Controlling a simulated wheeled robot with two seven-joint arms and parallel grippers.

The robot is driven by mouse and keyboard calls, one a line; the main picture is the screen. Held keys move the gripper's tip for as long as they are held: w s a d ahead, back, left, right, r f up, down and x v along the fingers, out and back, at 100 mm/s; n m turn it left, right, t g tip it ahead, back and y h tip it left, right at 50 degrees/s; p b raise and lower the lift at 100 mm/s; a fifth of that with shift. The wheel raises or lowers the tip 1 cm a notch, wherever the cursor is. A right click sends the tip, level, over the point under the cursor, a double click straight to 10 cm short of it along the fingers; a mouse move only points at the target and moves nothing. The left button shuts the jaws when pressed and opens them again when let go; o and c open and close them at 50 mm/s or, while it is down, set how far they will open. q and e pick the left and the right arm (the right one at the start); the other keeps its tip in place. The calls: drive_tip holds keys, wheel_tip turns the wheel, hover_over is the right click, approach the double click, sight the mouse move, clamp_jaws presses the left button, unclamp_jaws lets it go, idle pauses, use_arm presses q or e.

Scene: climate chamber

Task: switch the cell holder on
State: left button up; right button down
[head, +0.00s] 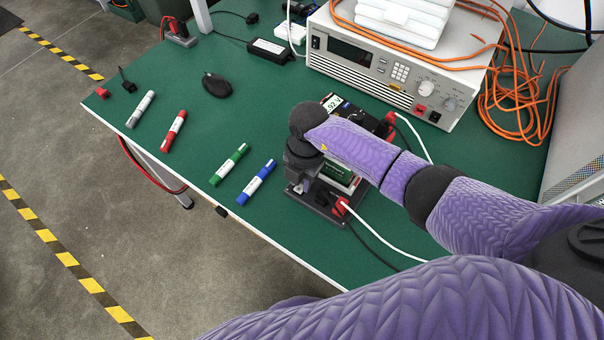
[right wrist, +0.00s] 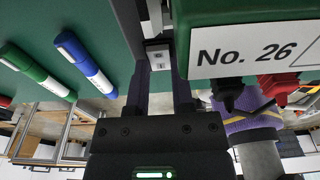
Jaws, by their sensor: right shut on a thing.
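The cell holder (head: 322,207) is a dark base near the front edge of the green table, with red and black plugs on it. It holds a green cell, whose white label reads "No. 26" in the right wrist view (right wrist: 255,50). A small display (head: 333,103) reading about 9.2 V is behind it. My right gripper (head: 301,184) points down at the holder's left side, beside the cell. Its fingers are shut on a light grey part (right wrist: 158,56), which looks like the holder's switch. My arm hides much of the holder, and I cannot read the switch's position. My left gripper is not in view.
A power supply (head: 395,75) with orange cables stands at the back. Wires run right of the holder.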

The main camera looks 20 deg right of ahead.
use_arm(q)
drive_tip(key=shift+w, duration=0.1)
use_arm(e)
drive_tip(key=shift+c, duration=2.4)
unclamp_jaws()
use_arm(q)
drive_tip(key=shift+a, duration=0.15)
use_arm(e)
drive_tip(key=r+p, duration=0.1)
drive_tip(key=r, duration=0.1)
drive_tip(key=r+p, duration=0.1)
drive_tip(key=r, duration=0.1)
drive_tip(key=r+p, duration=0.1)
drive_tip(key=r, duration=0.1)
drive_tip(key=shift+w+d, duration=0.3)
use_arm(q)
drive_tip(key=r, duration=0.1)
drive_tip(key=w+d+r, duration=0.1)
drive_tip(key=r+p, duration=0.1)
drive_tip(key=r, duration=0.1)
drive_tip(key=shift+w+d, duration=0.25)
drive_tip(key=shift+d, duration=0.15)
use_arm(e)
drive_tip(key=r, duration=0.4)
drive_tip(key=shift+w+d, duration=0.15)
drive_tip(key=shift+d, duration=0.05)
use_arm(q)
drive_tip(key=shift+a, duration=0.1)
use_arm(e)
drive_tip(key=shift+f, duration=0.1)
